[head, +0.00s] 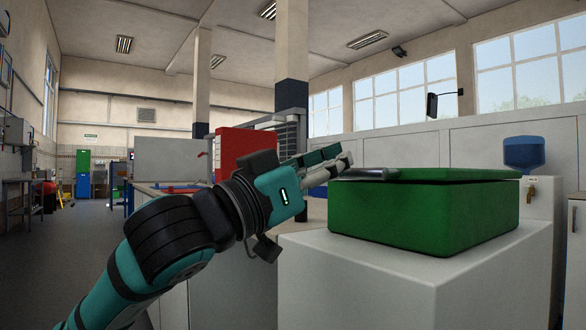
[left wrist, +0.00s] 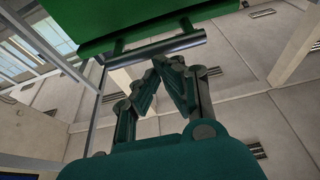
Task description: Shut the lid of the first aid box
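The green first aid box (head: 425,215) stands on a light grey block at the right of the head view. Its green lid (head: 455,175) lies almost flat over the box; I cannot tell whether it is fully down. A grey handle bar (head: 364,174) is at the lid's left edge. My left gripper (head: 345,158) is just left of the handle, its fingers pointing toward it. In the left wrist view, the fingertips (left wrist: 167,68) are close together with nothing seen between them, apart from the handle bar (left wrist: 155,48) and lid (left wrist: 150,18). My right gripper is not in view.
The light grey block (head: 400,285) under the box is close in front. A red case (head: 240,145) and a workbench are behind my left arm. A water dispenser with a blue bottle (head: 524,153) stands behind the box at right. Open floor (head: 75,240) lies at left.

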